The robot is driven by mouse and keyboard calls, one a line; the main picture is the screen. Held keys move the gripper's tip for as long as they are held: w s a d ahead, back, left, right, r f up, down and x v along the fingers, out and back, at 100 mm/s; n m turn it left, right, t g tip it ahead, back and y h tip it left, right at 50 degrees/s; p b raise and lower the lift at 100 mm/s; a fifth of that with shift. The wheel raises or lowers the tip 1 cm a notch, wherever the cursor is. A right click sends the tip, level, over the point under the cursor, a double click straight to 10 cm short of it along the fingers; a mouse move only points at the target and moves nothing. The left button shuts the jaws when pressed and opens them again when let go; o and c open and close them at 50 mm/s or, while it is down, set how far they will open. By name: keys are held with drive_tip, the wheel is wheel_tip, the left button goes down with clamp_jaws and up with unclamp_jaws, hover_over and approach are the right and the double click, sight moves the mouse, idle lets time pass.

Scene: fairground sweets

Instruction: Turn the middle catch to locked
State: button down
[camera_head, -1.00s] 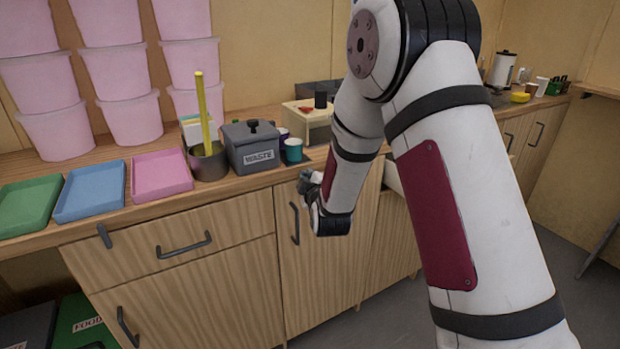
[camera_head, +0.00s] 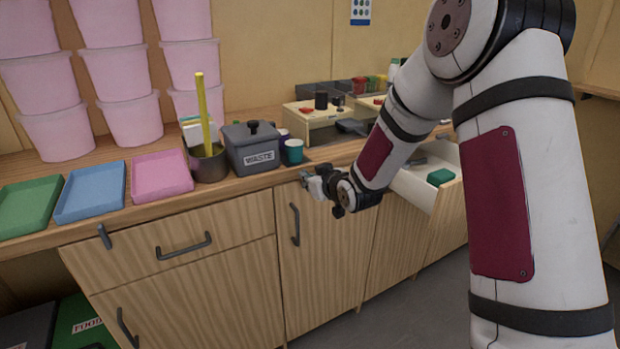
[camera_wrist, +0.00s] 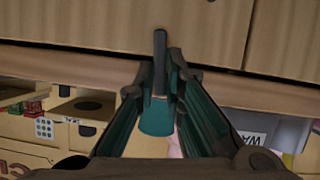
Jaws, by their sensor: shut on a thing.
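The middle catch is a dark grey bar (camera_wrist: 160,62) in the wrist view, lying across the counter's wooden edge and the cabinet front. My gripper (camera_wrist: 159,84) has its two fingers on either side of the bar and is shut on it. In the head view my gripper (camera_head: 309,182) is at the counter edge above the middle cabinet door, and it largely hides the catch there. Whether the catch stands at locked cannot be told. Another grey catch (camera_head: 104,236) hangs upright at the counter edge on the left.
A teal cup (camera_head: 293,150) and a grey WASTE bin (camera_head: 252,147) stand on the counter just behind my gripper. An open white drawer (camera_head: 412,188) with a green item juts out to the right. Door handles (camera_head: 295,224) project below. Coloured trays (camera_head: 161,176) sit left.

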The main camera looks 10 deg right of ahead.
drive_tip(key=shift+m+y+p, duration=0.3)
drive_tip(key=shift+m+p, duration=0.05)
drive_tip(key=shift+m, duration=0.15)
idle(0.3)
drive_tip(key=c, duration=1.7)
unclamp_jaws()
drive_tip(key=v, duration=1.2)
drive_tip(key=shift+w+r, duration=0.1)
drive_tip(key=shift+r, duration=0.05)
